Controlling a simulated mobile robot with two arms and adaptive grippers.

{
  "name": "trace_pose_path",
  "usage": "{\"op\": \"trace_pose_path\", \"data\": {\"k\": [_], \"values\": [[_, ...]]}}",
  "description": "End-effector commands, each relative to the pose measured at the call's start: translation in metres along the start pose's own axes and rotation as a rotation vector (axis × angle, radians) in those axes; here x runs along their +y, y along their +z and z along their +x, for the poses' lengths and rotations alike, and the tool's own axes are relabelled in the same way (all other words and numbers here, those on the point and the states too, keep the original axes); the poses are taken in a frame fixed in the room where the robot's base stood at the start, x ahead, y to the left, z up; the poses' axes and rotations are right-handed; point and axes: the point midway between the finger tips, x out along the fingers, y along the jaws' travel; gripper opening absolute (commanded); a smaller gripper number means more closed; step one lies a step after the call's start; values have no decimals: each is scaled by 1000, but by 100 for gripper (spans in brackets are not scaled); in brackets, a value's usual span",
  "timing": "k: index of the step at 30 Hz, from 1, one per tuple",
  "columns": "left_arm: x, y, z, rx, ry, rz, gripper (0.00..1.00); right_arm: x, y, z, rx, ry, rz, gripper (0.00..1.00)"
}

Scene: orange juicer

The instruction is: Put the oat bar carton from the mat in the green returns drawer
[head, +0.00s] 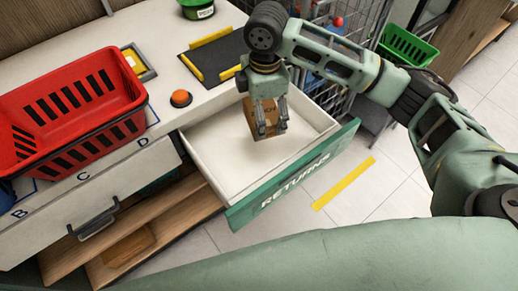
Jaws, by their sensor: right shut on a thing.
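The green-fronted returns drawer (293,182) is pulled open, with its pale inside showing and nothing else visible in it. My right gripper (270,128) points down over the inside of the drawer, towards its back half. It is shut on a brown carton (258,121), which hangs between the fingers. Whether the carton touches the drawer floor I cannot tell. The dark mat (214,61) with yellow edge strips lies on the counter behind, and its visible part is empty. My left gripper is not in view.
A red basket (70,113) stands on the counter at left, near an orange button (181,98). A closed drawer with a handle (97,222) is left of the open one. A wire cart (350,30) and a green basket (407,47) stand behind at right.

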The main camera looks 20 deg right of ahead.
Motion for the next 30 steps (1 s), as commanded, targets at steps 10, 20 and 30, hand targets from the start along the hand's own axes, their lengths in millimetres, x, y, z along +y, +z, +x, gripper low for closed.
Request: {"op": "trace_pose_path", "data": {"k": [10,20,30], "values": [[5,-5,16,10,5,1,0,16,-5,36,-6,-17,-329,50],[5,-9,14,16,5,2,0,16,-5,81,-6,-17,-341,50],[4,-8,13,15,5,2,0,15,-5,128,-6,-17,-340,50]]}}
